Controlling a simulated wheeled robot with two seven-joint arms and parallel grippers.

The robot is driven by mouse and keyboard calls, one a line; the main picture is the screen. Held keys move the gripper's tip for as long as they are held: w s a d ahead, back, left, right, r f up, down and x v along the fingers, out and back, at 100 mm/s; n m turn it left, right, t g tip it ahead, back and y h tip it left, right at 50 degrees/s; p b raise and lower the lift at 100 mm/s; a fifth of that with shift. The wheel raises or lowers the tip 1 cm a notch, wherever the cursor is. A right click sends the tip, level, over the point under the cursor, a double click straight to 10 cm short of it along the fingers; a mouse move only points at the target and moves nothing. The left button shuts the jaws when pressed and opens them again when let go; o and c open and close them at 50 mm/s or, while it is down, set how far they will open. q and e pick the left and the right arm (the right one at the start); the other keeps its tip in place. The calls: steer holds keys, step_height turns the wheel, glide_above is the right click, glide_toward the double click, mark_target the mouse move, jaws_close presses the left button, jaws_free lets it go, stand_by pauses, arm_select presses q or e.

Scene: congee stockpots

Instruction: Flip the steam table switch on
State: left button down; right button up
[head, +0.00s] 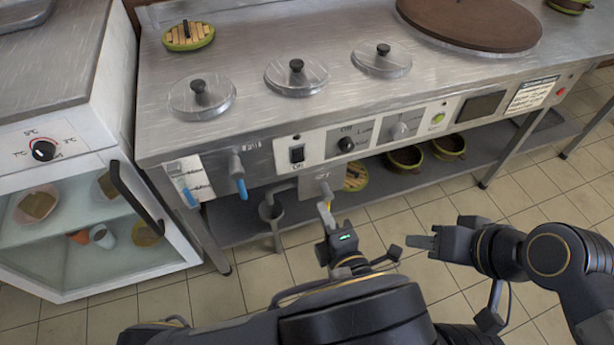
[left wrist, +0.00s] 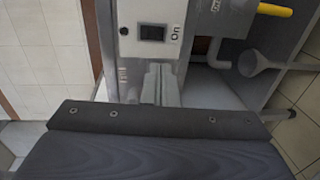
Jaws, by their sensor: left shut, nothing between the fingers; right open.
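The black rocker switch (head: 297,153) is on a white plate on the steam table's (head: 390,145) front panel, with an ON label beneath it. In the left wrist view the switch (left wrist: 152,33) appears sideways, just beyond the grey fingers. My left gripper (head: 335,232) is shut and empty, below and to the right of the switch in the head view. Its fingers (left wrist: 160,82) point towards the panel, and I see no contact with the switch. The rocker's position is too small to tell. My right gripper (head: 408,245) is open and empty, away from the panel, further right.
Blue-handled taps (head: 240,185) stick out left of the switch, and a yellow-handled tap (head: 326,213) hangs to its lower right. A grey drain funnel (head: 270,208) is below. Knobs (head: 346,144) sit to the right. A glass-fronted fridge (head: 85,235) stands left. Tiled floor is free at right.

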mark_target(299, 161)
arm_select(q)
steer(key=b+x, duration=0.2)
steer(key=x, duration=1)
steer(key=shift+w+a+f, duration=0.1)
steer(key=shift+w+f, duration=0.1)
steer(key=shift+w, duration=0.15)
steer(key=shift+w+a+b, duration=0.15)
steer(key=shift+w+b, duration=0.15)
steer(key=shift+w, duration=0.25)
steer(key=shift+w+a+f+b, duration=0.15)
steer(key=shift+f+b, duration=0.2)
steer(key=shift+b, duration=0.5)
steer(key=shift+r, duration=0.3)
